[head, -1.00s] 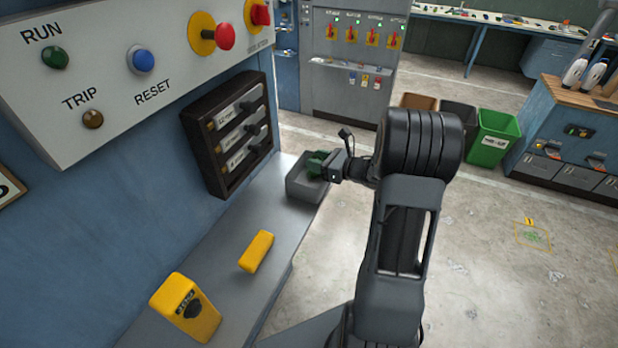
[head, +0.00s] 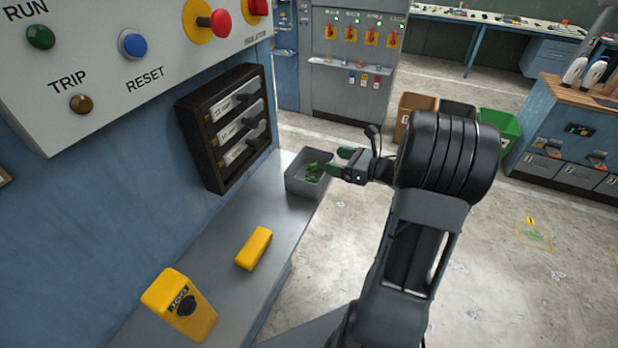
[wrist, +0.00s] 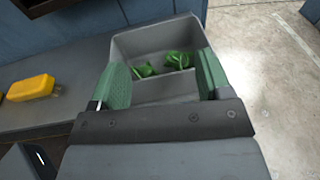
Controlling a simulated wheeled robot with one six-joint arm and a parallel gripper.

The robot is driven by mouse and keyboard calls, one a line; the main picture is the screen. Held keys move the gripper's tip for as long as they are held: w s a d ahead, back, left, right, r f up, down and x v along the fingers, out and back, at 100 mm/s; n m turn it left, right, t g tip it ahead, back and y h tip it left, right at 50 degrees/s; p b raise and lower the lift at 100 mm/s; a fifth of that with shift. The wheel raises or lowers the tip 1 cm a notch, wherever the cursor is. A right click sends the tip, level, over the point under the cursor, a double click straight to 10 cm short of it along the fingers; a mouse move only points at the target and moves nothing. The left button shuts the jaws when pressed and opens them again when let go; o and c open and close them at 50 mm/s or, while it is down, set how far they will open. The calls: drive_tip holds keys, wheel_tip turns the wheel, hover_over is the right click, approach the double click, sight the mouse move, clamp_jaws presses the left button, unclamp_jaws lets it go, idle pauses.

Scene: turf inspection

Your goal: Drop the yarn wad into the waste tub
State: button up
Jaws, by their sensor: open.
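A grey open-topped tub (head: 305,185) stands at the far end of the grey bench ledge. Green, tangled clumps, which look like the yarn wad (head: 314,172), lie inside it. In the wrist view the tub (wrist: 152,47) is straight ahead, with green clumps (wrist: 178,61) on its floor, one left and one right. I cannot tell whether they are one wad or two pieces. My gripper (head: 345,161) is open and empty, just right of the tub's rim. Its green finger pads stand apart in the wrist view (wrist: 163,75), with the clumps visible between them.
A yellow block (head: 254,248) and a yellow box with a black knob (head: 180,304) sit on the ledge nearer me. A dark rack (head: 228,128) hangs on the wall left of the tub. Brown (head: 415,112), dark and green (head: 499,135) bins stand on the floor beyond.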

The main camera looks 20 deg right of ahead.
drive_tip(key=b+v, duration=0.1)
drive_tip(key=v, duration=0.6)
drive_tip(key=shift+b, duration=0.4)
